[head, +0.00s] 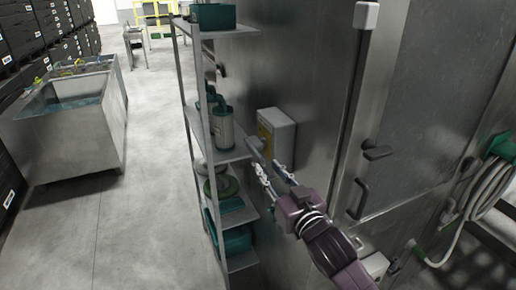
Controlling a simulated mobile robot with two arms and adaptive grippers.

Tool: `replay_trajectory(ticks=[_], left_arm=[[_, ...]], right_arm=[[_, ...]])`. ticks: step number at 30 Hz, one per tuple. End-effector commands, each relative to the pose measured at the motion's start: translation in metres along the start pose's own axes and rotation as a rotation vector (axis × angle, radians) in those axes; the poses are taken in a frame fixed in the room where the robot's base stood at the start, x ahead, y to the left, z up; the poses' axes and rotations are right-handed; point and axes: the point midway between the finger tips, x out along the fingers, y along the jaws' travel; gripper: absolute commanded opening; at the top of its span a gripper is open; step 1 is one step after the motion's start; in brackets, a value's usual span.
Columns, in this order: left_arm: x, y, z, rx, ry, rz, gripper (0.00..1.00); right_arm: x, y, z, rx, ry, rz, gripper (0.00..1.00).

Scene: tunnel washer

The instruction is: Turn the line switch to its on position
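The line switch (280,132) is a pale grey box on the steel wall of the washer, with a yellow plate on its left-hand face. A grey knob or handle (256,146) seems to stick out below the yellow plate; its turned position is too small to read. My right gripper (265,164) is just below and in front of the switch, its two fingers spread apart and pointing up toward it. I see nothing between the fingers. Whether a fingertip touches the handle I cannot tell. My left gripper is not in view.
A metal shelf rack (197,140) with a grey-green canister (222,127) and teal bins stands close left of the switch. A door handle (376,152) and a coiled hose (474,200) are to the right. A steel sink (65,140) stands far left, past clear floor.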

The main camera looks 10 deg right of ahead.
Motion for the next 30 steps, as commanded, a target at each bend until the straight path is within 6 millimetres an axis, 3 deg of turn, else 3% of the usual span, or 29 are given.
replay_trajectory(ticks=[18, 30], left_arm=[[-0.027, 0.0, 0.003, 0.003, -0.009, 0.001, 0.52], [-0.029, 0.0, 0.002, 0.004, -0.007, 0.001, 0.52]], right_arm=[[0.067, -0.001, -0.003, -0.001, 0.002, -0.001, 0.26], [0.076, -0.001, -0.002, -0.001, 0.003, -0.002, 0.26]])
